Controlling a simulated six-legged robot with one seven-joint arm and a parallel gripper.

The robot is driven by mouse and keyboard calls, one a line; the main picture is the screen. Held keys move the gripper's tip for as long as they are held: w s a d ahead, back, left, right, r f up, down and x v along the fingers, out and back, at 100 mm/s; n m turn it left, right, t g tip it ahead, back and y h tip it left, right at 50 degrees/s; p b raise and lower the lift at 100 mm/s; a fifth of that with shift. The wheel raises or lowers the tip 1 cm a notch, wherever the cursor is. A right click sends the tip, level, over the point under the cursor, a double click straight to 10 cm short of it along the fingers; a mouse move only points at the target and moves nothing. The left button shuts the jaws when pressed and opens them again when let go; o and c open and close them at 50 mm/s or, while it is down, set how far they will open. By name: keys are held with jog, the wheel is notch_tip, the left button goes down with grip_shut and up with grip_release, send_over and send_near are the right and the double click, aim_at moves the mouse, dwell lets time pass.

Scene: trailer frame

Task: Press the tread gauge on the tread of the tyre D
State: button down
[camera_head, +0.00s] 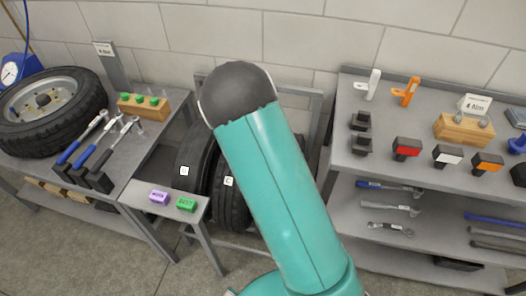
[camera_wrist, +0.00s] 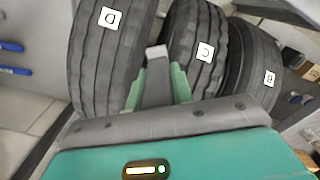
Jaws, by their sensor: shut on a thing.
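Tyre D (camera_wrist: 92,75) stands at the left in the wrist view, its white label near the top. My gripper (camera_wrist: 156,88) has green fingers shut on a grey bar-like piece, the tread gauge (camera_wrist: 157,66), with a paler tip. In the wrist view the gauge lies over the gap between tyres D and C. I cannot tell whether it touches either. My arm hides the gripper in the head view.
Tyre B (camera_wrist: 262,92) stands right of tyre C. A tool bench (camera_head: 135,150) is at left; a shelf unit (camera_head: 345,150) is at right.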

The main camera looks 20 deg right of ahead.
dwell(0.3)
jog(key=shift+r, duration=3)
